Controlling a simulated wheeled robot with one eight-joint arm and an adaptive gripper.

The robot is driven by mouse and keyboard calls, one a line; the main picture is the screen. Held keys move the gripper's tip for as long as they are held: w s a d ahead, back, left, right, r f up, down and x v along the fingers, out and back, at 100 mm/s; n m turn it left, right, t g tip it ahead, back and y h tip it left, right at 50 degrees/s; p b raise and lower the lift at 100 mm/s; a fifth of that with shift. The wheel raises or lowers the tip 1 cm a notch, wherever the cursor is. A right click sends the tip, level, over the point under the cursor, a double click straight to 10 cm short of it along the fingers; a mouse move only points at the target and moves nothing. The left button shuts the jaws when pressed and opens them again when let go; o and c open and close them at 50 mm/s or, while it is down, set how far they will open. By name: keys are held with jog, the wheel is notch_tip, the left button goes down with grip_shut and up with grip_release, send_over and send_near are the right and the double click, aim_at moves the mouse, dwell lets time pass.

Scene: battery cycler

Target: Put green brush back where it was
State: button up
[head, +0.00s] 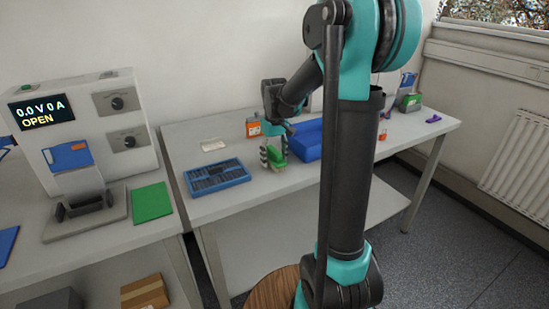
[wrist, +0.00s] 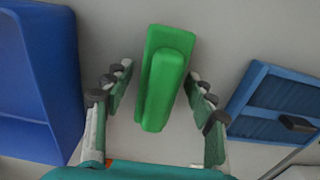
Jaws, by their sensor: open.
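The green brush (head: 278,160) is on the grey table between the blue slotted tray and the blue bin. It also shows in the wrist view (wrist: 162,85), lying lengthwise between the fingers with its raised green back towards the camera. My gripper (head: 273,156) is open and points down over the brush. In the wrist view my gripper (wrist: 160,80) has one finger on each side of the brush, with a visible gap on both sides. The brush's underside is mostly hidden; I cannot tell whether it rests flat on the table.
A blue slotted tray (head: 217,183) lies left of the brush, and a blue bin (head: 308,150) stands right of it. An orange box (head: 253,127) is behind. A green mat (head: 151,203) and the cycler (head: 82,125) are on the left bench. My arm hides part of the table.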

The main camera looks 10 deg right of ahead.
aim_at(275, 150)
notch_tip(275, 150, up, 12)
jog(key=shift+r, duration=0.1)
dwell(0.5)
